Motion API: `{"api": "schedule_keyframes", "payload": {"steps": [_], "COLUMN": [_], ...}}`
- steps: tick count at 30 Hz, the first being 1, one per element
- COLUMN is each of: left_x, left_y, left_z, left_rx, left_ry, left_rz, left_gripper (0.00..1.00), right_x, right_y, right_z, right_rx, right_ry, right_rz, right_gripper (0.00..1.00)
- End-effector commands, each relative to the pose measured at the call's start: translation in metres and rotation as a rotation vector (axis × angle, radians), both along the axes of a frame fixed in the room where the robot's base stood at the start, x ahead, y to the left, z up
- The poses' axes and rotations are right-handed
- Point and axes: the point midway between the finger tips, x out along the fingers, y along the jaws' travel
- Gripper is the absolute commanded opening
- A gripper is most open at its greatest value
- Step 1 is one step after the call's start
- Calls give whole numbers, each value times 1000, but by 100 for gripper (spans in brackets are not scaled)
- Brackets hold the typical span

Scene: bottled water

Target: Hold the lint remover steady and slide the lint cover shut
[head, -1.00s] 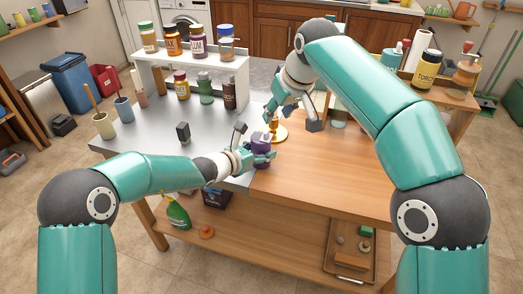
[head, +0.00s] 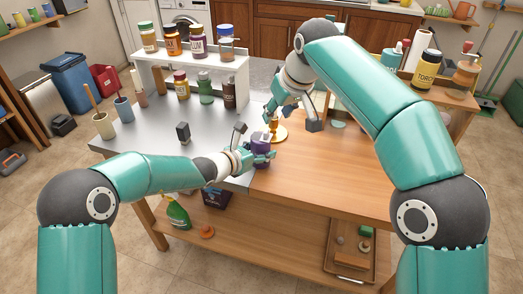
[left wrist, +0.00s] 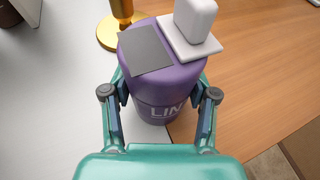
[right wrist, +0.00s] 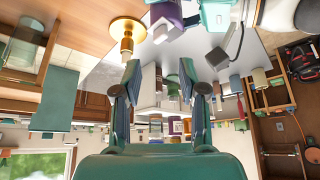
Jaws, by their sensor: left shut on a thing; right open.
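The lint remover (left wrist: 165,75) is an upright purple canister with a partly visible "LIN" label. It also shows at the table's middle in the head view (head: 262,152). On its top, the left wrist view shows a dark grey flat patch (left wrist: 145,50) and, to its right, the lint cover (left wrist: 192,40), a pale plate with a raised white knob. The cover sits off to one side. My left gripper (head: 262,156) is shut around the canister's body. My right gripper (right wrist: 160,80) is open and empty, above and behind the canister in the head view (head: 291,116).
A gold stand (left wrist: 120,25) with a round base is close behind the canister. A small dark block (head: 183,132) stands on the grey part of the table. A white shelf (head: 190,70) with jars is at the back left.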

Motion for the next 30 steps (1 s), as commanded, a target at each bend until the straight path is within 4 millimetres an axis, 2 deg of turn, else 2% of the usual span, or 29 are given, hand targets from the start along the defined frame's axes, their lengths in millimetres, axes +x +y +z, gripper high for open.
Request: {"api": "schedule_keyframes", "payload": {"steps": [13,18,21,23,26,30], "left_x": [0,0,0,0,0,0], "left_y": [0,0,0,0,0,-1], "left_z": [0,0,0,0,0,0], "left_rx": [1,1,0,0,0,0], "left_ry": [1,1,1,1,1,1], "left_rz": [0,0,-1,-1,-1,-1], "left_gripper": [28,28,28,28,28,28], "right_x": [0,0,-2,-8,-27,-60], "right_y": [0,0,1,9,35,74], "right_z": [0,0,-1,-2,-8,-19], "right_rx": [0,11,45,108,259,476], "right_ry": [0,5,30,75,215,504], "right_rz": [0,-22,-80,-130,-229,-379], "right_gripper": [42,13,0,0,0,0]}}
